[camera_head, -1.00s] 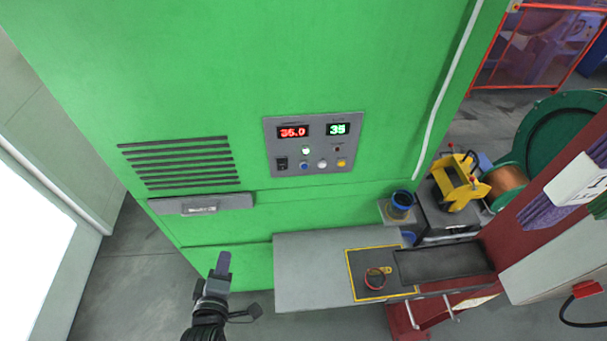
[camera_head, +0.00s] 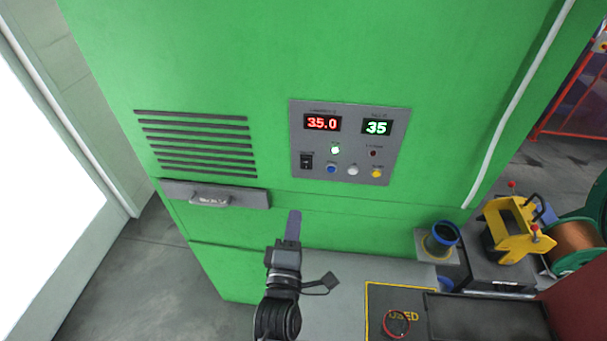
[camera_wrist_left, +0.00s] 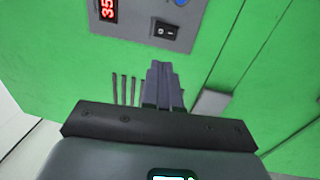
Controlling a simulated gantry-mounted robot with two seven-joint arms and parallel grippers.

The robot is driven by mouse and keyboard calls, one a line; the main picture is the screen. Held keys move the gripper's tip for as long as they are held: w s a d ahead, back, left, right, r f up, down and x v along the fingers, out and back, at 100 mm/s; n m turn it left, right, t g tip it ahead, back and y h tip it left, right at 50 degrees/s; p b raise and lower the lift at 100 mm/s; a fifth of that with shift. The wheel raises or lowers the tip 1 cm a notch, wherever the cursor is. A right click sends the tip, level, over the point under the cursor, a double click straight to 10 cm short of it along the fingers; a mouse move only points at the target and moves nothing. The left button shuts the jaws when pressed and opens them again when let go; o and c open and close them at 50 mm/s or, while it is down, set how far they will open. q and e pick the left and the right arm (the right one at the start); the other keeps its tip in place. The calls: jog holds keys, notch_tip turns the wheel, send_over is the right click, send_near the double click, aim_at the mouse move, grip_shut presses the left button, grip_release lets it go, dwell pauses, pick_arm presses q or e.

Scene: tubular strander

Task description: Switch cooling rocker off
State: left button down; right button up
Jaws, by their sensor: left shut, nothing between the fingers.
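The black cooling rocker (camera_head: 306,161) sits at the lower left of a grey control panel (camera_head: 398,150) on the green cabinet. It also shows in the left wrist view (camera_wrist_left: 165,30), with white marks on its face. My right gripper is not in view.
Blue (camera_head: 331,169), white (camera_head: 352,170) and yellow (camera_head: 376,173) buttons sit right of the rocker. A drawer-like handle (camera_head: 214,195) juts out under the vent slots. A grey table with a dark tray (camera_head: 490,318) lies below. A blue-rimmed cup (camera_head: 441,240) stands at right.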

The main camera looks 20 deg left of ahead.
pick_arm(q)
jog(key=shift+w, duration=0.1)
jog(key=p, duration=0.3)
send_near(304, 162)
jog(key=x, duration=0.5)
jog(key=shift+r, duration=0.1)
jog(key=shift+x, duration=0.9)
